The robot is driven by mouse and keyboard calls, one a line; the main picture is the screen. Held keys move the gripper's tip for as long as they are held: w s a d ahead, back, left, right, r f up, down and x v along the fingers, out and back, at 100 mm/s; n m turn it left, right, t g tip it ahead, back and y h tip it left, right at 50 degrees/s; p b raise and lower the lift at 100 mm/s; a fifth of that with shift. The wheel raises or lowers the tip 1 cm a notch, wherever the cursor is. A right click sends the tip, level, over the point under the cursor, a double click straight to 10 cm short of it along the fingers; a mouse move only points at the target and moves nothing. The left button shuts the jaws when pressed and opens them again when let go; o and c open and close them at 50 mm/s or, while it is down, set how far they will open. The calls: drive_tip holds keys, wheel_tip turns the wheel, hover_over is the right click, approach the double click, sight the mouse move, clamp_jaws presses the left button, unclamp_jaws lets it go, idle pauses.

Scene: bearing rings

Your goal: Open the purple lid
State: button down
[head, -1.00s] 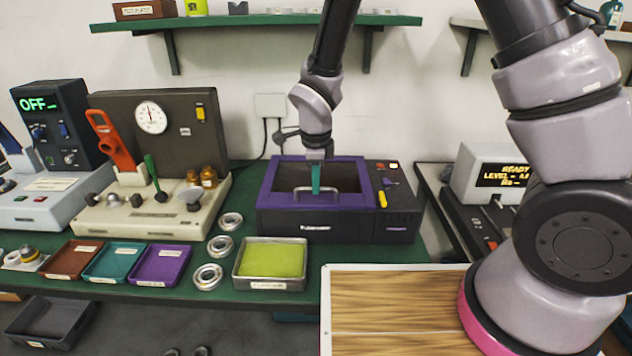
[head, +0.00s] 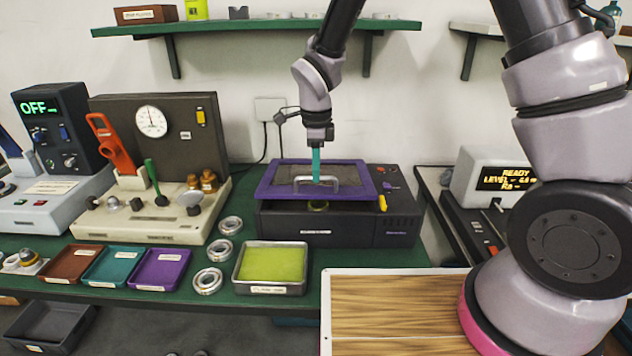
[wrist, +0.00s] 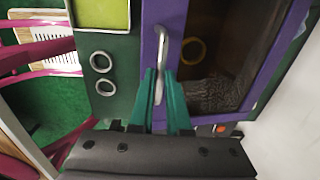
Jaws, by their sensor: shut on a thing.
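The purple lid (head: 263,191) is a purple frame around a dark see-through pane, on top of a dark box-shaped machine (head: 285,228). Its front edge is raised and a gap shows beneath, with a ring-like thing inside. My gripper (head: 316,181) is shut on the lid's silver handle (head: 300,181) at the front. In the wrist view, the teal fingers of my gripper (wrist: 163,85) close around the handle (wrist: 160,52), beside the purple frame (wrist: 149,47). A yellowish ring (wrist: 192,51) shows through the pane.
A metal tray with a yellow-green pad (head: 270,264) stands in front of the machine. Several bearing rings (head: 208,280) lie left of it. A test stand with a gauge (head: 152,122) is at left. A shelf (head: 250,27) hangs above. A wooden-topped surface (head: 395,300) is at front right.

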drive_tip(key=w+r, duration=1.4)
drive_tip(key=w, duration=0.1)
drive_tip(key=shift+w+d+r, duration=0.15)
drive_tip(key=shift+w+r, duration=0.2)
drive_tip(key=c, duration=0.9)
unclamp_jaws()
drive_tip(key=shift+r, duration=0.1)
drive_tip(key=r, duration=1)
drive_tip(key=shift+s+r, duration=0.3)
drive_tip(key=shift+r, duration=0.05)
